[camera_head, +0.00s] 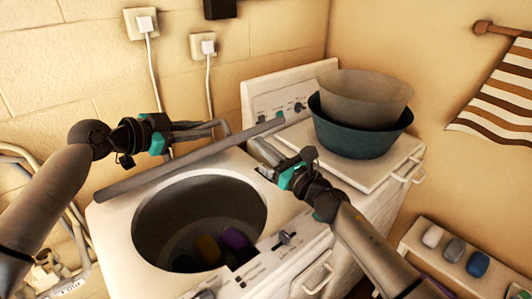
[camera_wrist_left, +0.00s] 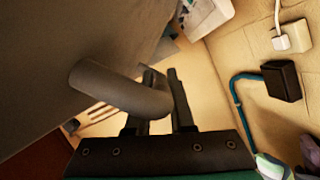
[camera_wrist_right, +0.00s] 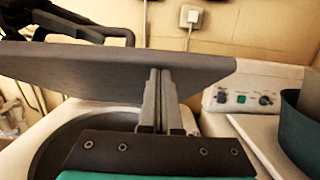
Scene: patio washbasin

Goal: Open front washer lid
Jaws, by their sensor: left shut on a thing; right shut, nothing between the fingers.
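The front washer (camera_head: 110,235) has its round drum opening uncovered, with dark, purple and brownish cloth (camera_head: 235,243) inside. Its grey lid (camera_head: 180,168) is raised and seen nearly edge-on behind the opening. It also shows as a broad grey plate in the right wrist view (camera_wrist_right: 100,72). My left gripper (camera_head: 218,127) is behind the lid, shut on the curved lid handle (camera_wrist_left: 115,88). My right gripper (camera_head: 255,145) is shut and empty at the lid's right part, on the drum side. In the right wrist view its fingertips (camera_wrist_right: 160,75) overlap the lid; contact is unclear.
A second white machine (camera_head: 400,160) stands behind to the right, with a teal basin (camera_head: 355,140) and a beige basin (camera_head: 365,95) stacked on it. Wall sockets with plugs (camera_head: 146,24) are behind the lid. Pipes (camera_head: 75,225) run at the left. A small shelf (camera_head: 430,250) holds several items.

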